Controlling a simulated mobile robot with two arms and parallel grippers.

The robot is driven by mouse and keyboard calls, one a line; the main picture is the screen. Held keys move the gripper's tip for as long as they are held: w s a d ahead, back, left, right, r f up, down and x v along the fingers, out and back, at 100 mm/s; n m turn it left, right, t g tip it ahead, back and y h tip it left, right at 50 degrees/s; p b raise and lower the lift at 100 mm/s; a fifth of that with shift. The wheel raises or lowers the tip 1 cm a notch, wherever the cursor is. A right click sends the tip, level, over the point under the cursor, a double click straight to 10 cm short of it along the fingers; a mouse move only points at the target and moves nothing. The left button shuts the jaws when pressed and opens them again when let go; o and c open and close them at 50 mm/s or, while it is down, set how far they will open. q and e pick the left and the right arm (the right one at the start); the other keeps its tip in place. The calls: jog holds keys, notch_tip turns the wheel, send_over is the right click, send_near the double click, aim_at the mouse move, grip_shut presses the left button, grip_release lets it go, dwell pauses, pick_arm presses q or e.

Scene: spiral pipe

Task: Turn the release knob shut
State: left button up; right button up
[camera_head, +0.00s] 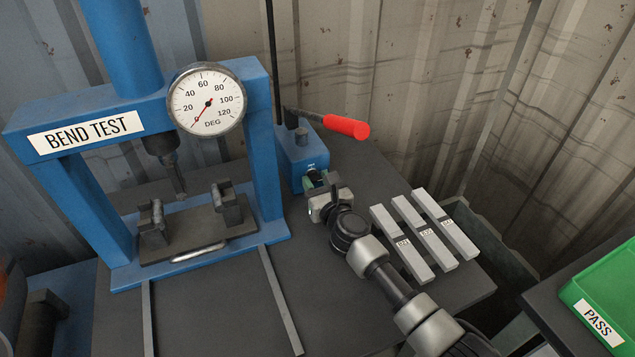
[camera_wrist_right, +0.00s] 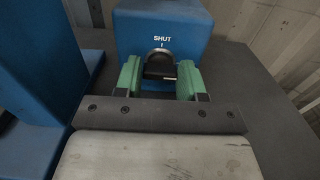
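The release knob is a small black knob (camera_wrist_right: 160,69) with a pale ring behind it, on the front of the blue pump block (camera_head: 304,158). The word SHUT and a short white mark sit just above it in the right wrist view. My right gripper (camera_head: 318,184) reaches the block's front in the head view and mostly hides the knob. In the wrist view its green fingers (camera_wrist_right: 159,77) stand on either side of the knob and appear to touch both its sides. My left gripper is not in view.
A pump lever with a red grip (camera_head: 346,127) sticks out above the block. The blue bend-test press (camera_head: 265,165) with its dial (camera_head: 206,99) stands to the left. Several labelled grey bars (camera_head: 424,236) lie right of my arm. A green PASS tray (camera_head: 606,290) is far right.

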jog(key=c, duration=0.4)
jog(key=shift+n, duration=0.4)
jog(key=n+p, duration=0.1)
jog(key=n, duration=0.1)
jog(key=shift+n+p, duration=0.35)
jog(key=shift+n, duration=0.05)
jog(key=n, duration=0.3)
jog(key=shift+a+f+n+p, duration=0.1)
jog(key=shift+n+p, duration=0.2)
jog(key=shift+p, duration=0.05)
jog(key=n, duration=0.5)
jog(key=shift+s+f, duration=0.1)
jog(key=n, duration=0.5)
jog(key=shift+f+n, duration=0.1)
jog(key=shift+n, duration=0.3)
